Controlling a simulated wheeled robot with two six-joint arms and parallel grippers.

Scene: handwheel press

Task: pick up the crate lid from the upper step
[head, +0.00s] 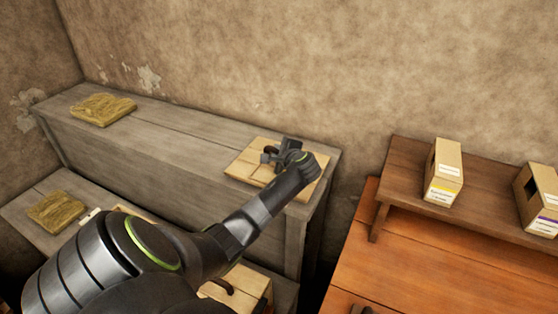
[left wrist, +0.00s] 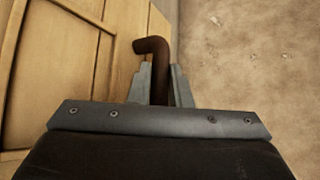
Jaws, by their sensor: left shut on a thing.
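The crate lid (head: 247,170) is a pale plank board lying on the right end of the grey upper step (head: 190,135). My left gripper (head: 268,154) is over the lid, its arm reaching in from the lower left and covering part of it. In the left wrist view the gripper (left wrist: 158,85) is shut on a dark brown bent handle (left wrist: 152,46), with one finger on each side. The lid's pale planks (left wrist: 60,60) show at the left of that view. I cannot tell whether the lid is touching the step all round. My right gripper is not in view.
A straw-coloured slab (head: 103,109) lies at the upper step's left end, another (head: 55,211) on the lower step. A wooden crate (head: 250,285) with a dark handle is partly hidden below my arm. Boxes (head: 443,172) stand on a brown shelf (head: 400,160) at right.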

